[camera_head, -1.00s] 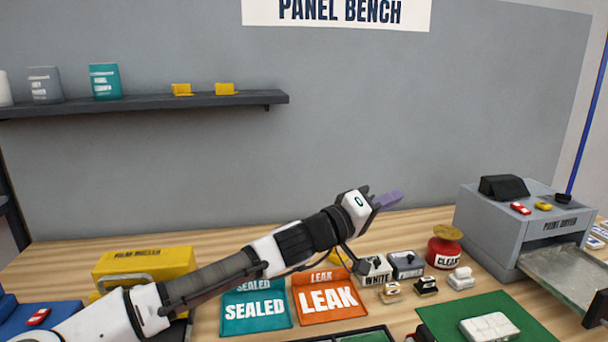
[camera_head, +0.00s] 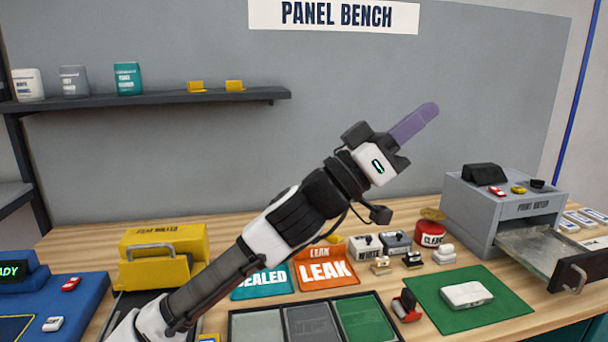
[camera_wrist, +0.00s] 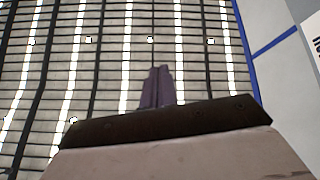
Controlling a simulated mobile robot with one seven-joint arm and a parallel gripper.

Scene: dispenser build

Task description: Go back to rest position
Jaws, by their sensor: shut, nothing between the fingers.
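My gripper (camera_head: 414,122) is raised in front of the grey back wall, above the bench, and points up and to the right. Its purple fingers lie together with nothing between them. In the wrist view the shut fingers (camera_wrist: 157,87) show against a ceiling grid with bright light strips. My arm rises from the lower left across the bench and covers part of the teal SEALED mat (camera_head: 262,281).
The wooden bench holds a yellow machine (camera_head: 165,256), an orange LEAK mat (camera_head: 327,270), a green mat (camera_head: 425,290) with a white block (camera_head: 466,295), a red CLEAR pot (camera_head: 430,234) and a grey paint dryer (camera_head: 505,212) with its drawer out. A dark shelf (camera_head: 150,101) hangs on the wall.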

